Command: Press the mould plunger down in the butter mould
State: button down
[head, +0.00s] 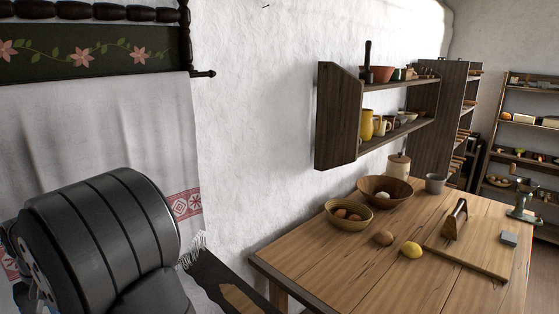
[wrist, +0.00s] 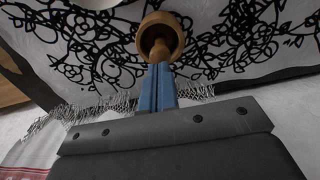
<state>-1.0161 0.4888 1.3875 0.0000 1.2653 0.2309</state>
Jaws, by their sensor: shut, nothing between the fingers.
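In the wrist view, the butter mould (wrist: 176,24) is a round brown wooden cup at the top centre. The mould plunger (wrist: 158,48) is a paler wooden stem with a rounded end, seen against the cup. My gripper (wrist: 157,67) shows as two blue fingers shut together, with nothing between them. The fingertips overlap the lower end of the plunger in the picture. I cannot tell whether they touch it or how deep the plunger sits. The mould, the plunger and my gripper are not seen in the head view.
Around the mould lies a white cloth (wrist: 95,45) with black scrollwork and a fringed edge. A wall shelf (head: 340,115) hangs above.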

jog(key=shift+f, duration=1)
dwell(1.0)
jog(key=shift+r, duration=3.6)
jog(key=shift+f, duration=3.55)
jog(key=shift+r, duration=0.1)
